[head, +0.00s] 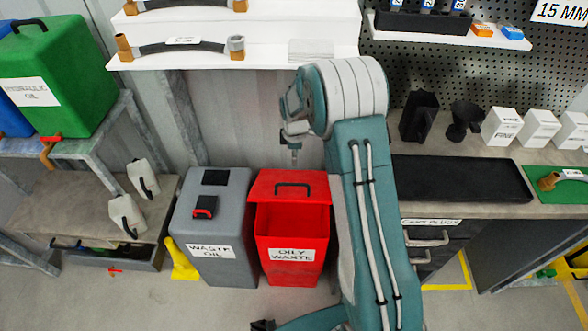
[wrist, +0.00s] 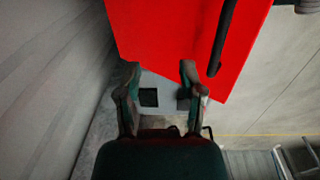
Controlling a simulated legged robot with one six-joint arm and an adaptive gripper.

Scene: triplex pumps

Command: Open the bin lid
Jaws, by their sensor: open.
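The red bin labelled OILY WASTE (head: 291,254) stands on the floor. Its red lid (head: 262,187) has a black handle (head: 293,185) on top. The lid looks tilted up, with a darker red opening under its front edge. My gripper (head: 294,158) hangs just above and behind the lid, partly hidden by my arm. In the wrist view the open fingers (wrist: 159,82) are empty. The lid (wrist: 165,30) fills the top there, and its handle (wrist: 222,38) lies to the right of the fingers. I cannot tell whether a finger touches the lid.
A grey WASTE OIL bin (head: 215,235) stands close on the left, and a yellow object (head: 180,262) lies beside it. A white shelf with hoses (head: 265,55) is above. A workbench (head: 470,210) with drawers is on the right. Floor in front is clear.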

